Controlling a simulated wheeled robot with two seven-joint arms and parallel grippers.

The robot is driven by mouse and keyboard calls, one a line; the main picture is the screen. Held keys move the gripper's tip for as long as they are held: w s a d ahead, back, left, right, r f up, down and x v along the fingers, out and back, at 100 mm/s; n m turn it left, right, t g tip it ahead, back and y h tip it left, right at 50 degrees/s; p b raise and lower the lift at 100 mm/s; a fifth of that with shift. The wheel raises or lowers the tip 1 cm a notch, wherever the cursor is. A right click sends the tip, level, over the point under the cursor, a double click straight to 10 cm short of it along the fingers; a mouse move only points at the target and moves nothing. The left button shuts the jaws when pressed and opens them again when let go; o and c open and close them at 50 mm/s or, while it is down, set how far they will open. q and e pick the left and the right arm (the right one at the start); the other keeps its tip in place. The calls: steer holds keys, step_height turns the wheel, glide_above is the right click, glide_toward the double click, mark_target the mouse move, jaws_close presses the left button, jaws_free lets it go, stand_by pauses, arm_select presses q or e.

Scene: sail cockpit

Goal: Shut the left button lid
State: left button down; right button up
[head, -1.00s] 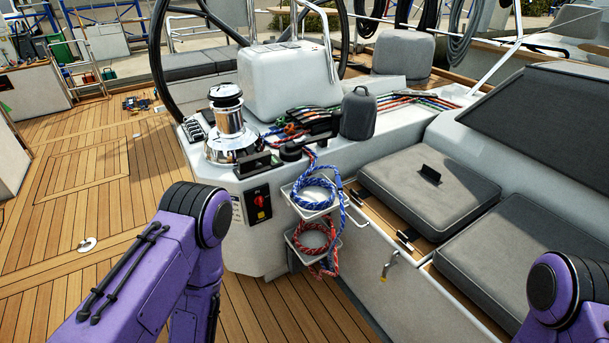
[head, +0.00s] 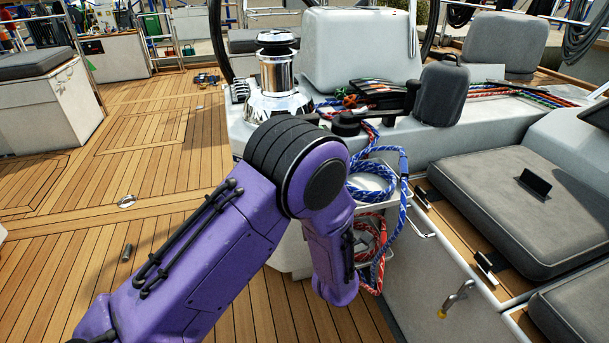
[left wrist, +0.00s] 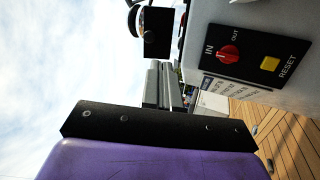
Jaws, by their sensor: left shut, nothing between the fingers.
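A black square lid (left wrist: 158,32) shows at the top of the left wrist view. It stands up from the top edge of the grey console, beside the chrome winch, so it is raised. In the head view my purple left arm covers the spot in front of the winch (head: 277,75) where the lid stands. My left gripper (left wrist: 165,68) is shut and empty. Its fingers point toward the console just below the lid in the left wrist view, apart from it as far as I can tell. In the head view the left gripper is hidden behind my arm. My right gripper is out of view.
A black switch panel (left wrist: 243,50) with a red knob and yellow reset button is on the console side. A round black knob (head: 346,124), a grey-black cover (head: 441,95) and blue rope coils (head: 372,182) sit nearby. Wooden deck (head: 150,215) is open at left.

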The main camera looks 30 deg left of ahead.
arm_select(q)
steer(key=w+a+r+n+g+y, duration=0.1)
steer(key=w+a+r+n+y, duration=0.1)
steer(key=w+a+r, duration=0.5)
steer(key=shift+w+a+n, duration=0.3)
steer(key=shift+w+a, duration=0.4)
steer(key=shift+a, duration=0.55)
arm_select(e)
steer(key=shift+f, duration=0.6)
arm_select(q)
steer(key=shift+r, duration=0.15)
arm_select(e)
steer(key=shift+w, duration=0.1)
